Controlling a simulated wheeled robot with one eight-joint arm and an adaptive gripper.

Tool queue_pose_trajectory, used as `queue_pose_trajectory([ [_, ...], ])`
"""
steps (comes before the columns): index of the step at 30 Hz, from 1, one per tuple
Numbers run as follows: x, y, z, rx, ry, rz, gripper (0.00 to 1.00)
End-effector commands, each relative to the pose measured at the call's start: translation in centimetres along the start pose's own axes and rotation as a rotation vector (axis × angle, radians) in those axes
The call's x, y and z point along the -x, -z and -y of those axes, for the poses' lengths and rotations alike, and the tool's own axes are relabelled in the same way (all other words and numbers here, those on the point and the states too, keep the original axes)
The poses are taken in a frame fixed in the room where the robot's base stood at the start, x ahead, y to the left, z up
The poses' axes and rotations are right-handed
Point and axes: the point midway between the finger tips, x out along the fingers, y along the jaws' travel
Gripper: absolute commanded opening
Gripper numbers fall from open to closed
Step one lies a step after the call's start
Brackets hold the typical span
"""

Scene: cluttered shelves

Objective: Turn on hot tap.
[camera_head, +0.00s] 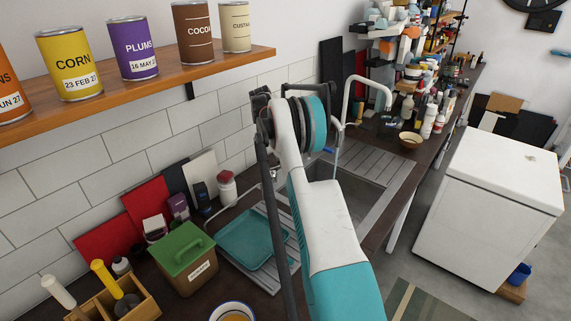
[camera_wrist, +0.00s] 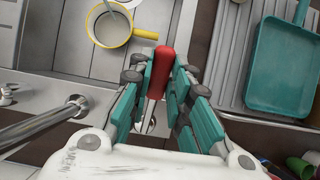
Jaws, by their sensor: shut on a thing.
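The red tap handle (camera_wrist: 160,68) stands between the teal fingers of my gripper (camera_wrist: 161,80) in the wrist view. My gripper is shut on it, with the handle's upper end showing past the fingers. A metal tap pipe (camera_wrist: 38,126) lies to the left, with a round base beside my gripper. A small blue tap handle (camera_head: 328,150) shows just right of my arm. My gripper and the red handle are hidden there behind my arm.
A yellow mug (camera_wrist: 109,28) sits in the sink beyond the handle. A teal tray (camera_wrist: 284,65) lies on the draining board to the right. In the head view, a green-lidded box (camera_head: 182,255) stands on the counter, and a shelf (camera_head: 150,80) holds several cans.

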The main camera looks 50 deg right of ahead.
Motion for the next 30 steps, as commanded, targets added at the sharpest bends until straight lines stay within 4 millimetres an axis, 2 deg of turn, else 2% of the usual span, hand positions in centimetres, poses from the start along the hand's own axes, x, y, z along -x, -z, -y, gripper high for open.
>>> queue_pose_trajectory([
  [21,0.72,0.33,-0.03,0.001,-0.002,0.066,0.0],
  [22,0.72,0.33,-0.03,0.001,-0.002,0.066,0.23],
  [24,0.72,0.33,-0.03,0.001,-0.002,0.065,0.38],
  [30,0.71,0.31,-0.02,0.001,-0.001,0.066,0.38],
])
